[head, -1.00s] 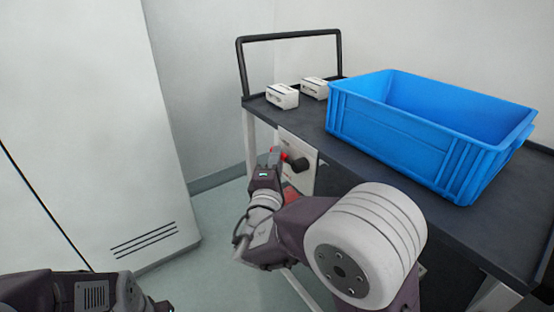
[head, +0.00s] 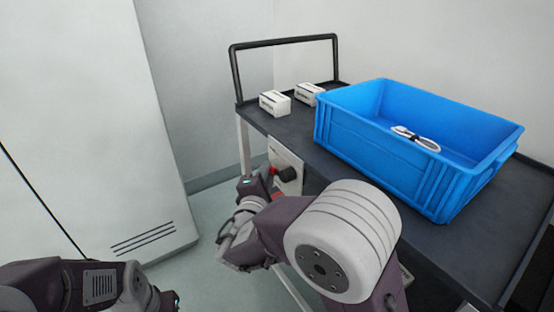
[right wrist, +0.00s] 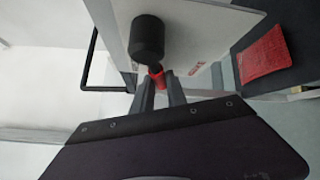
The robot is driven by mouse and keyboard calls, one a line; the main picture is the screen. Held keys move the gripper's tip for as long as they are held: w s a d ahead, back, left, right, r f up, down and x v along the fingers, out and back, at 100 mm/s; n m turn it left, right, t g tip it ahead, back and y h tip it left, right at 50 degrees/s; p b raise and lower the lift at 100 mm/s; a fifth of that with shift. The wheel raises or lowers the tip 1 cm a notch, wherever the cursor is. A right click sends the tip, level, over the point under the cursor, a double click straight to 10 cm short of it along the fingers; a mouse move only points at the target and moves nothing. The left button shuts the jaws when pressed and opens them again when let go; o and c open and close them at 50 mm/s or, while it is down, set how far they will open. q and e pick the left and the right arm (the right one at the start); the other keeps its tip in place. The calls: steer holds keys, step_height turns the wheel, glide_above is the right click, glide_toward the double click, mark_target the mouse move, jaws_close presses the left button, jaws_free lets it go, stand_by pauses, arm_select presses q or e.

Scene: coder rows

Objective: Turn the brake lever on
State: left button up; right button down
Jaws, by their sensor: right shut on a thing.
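The brake lever has a black round knob (right wrist: 147,38) and a red part (right wrist: 157,72), set on a white panel (right wrist: 190,45) on the cart's side. In the head view, the panel (head: 292,156) is at the cart's near left end, with the black knob (head: 288,174) on it. My right gripper (right wrist: 158,84) is shut on the red part, just beside the knob; the fingers hide some of it. In the head view my forearm partly covers this area. My left arm enters at the bottom left; its fingers are not visible.
A dark-topped cart (head: 325,150) carries a blue crate (head: 400,160) with a white and dark item (head: 415,138) inside, and two small white boxes (head: 275,103) by the black handle (head: 285,42). A white cabinet (head: 90,120) stands left. Between them is open floor.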

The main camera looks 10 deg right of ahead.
steer(key=s+d+f+n+g+p, duration=0.1)
steer(key=g+p, duration=0.4)
steer(key=p, duration=0.8)
steer(key=s+d+f+n+g+p, duration=0.1)
steer(key=s+n+g+p, duration=0.3)
steer(key=p, duration=1)
steer(key=shift+s+f+n+g+h+p, duration=0.3)
steer(key=shift+f+n+g+h, duration=0.1)
steer(key=shift+f+n+g, duration=0.65)
steer(key=shift+r, duration=0.15)
steer(key=c, duration=1.3)
jaws_free()
steer(key=p+v, duration=0.1)
steer(key=v, duration=0.8)
steer(key=shift+p, duration=0.4)
